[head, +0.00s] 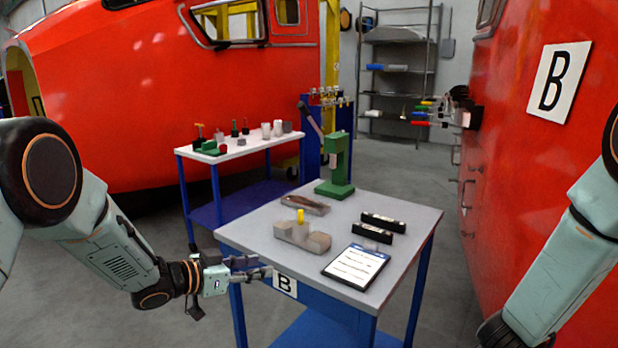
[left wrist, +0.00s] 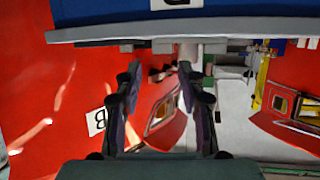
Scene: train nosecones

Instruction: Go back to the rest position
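My left gripper (head: 258,267) is beside the front left edge of the grey-topped table (head: 400,212), close to the "B" label on its front. In the left wrist view its two fingers (left wrist: 160,72) stand apart with nothing between them. That view looks upside down, with the table edge across the top. My right arm comes in at the right of the head view and runs down to the bottom edge; its gripper is out of the picture.
A second table (head: 240,148) stands behind. Red train shells (head: 130,90) flank the space.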

